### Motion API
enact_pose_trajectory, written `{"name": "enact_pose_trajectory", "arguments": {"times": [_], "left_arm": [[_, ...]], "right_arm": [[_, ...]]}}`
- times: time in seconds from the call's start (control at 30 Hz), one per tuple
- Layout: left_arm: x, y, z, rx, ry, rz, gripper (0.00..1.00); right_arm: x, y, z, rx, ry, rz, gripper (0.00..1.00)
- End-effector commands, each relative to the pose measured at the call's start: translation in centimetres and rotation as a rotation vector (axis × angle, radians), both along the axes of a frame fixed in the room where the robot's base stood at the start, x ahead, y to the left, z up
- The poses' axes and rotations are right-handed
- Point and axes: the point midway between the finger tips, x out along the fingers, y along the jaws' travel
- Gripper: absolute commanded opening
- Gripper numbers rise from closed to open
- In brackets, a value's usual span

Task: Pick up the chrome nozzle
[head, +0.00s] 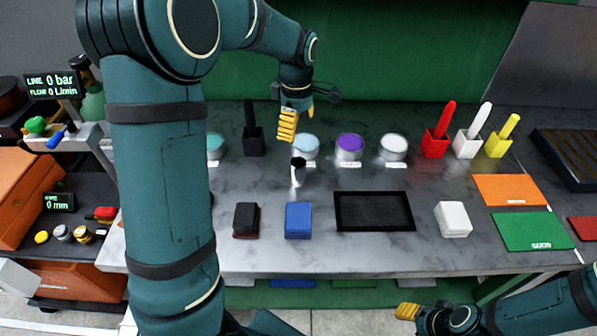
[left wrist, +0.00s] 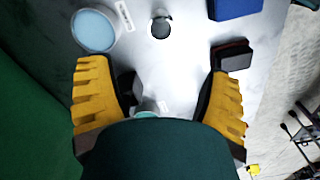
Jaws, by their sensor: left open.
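A small shiny cylinder with a dark top, apparently the chrome nozzle (head: 297,174), stands upright on the grey bench near its middle. In the left wrist view the nozzle (left wrist: 161,27) shows from above, beyond the fingertips near the top edge. My left gripper (head: 298,121) hangs above and behind it, with yellow fingers apart and nothing between them. Its fingers are also wide apart in the left wrist view (left wrist: 158,72). My right gripper (head: 408,312) is low at the front, off the bench; only one yellow finger shows clearly.
Pots with blue (head: 306,144), purple (head: 349,145) and white (head: 393,146) tops stand behind the nozzle. A black holder (head: 253,141) stands to the left. A dark block (head: 246,218), a blue block (head: 298,218) and a black tray (head: 374,226) lie in front.

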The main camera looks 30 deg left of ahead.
Motion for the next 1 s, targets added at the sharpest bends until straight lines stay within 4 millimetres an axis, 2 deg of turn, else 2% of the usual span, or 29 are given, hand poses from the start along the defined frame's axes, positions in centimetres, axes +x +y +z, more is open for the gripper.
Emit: {"name": "enact_pose_trajectory", "arguments": {"times": [0.03, 0.1, 0.27, 0.63, 1.0], "left_arm": [[0.0, 0.0, -1.1, -0.001, -0.002, -0.001, 0.79], [0.0, 0.0, -1.6, -0.001, -0.002, -0.001, 0.79], [0.0, 0.0, -2.7, -0.001, -0.001, -0.002, 0.79], [0.0, -0.1, -9.1, -0.001, 0.001, -0.003, 0.79], [0.0, -0.2, -11.6, -0.001, 0.0, -0.003, 0.79]], "right_arm": [[-0.1, 0.0, -1.2, -0.001, 0.003, 0.001, 0.47], [-0.2, 0.0, -1.7, -0.001, 0.005, 0.002, 0.47], [-0.3, 0.1, -2.1, -0.001, 0.006, 0.004, 0.47], [-0.7, 0.2, -3.3, 0.0, 0.015, 0.012, 0.47], [-0.8, 0.2, -3.8, 0.002, 0.019, 0.016, 0.47]]}}
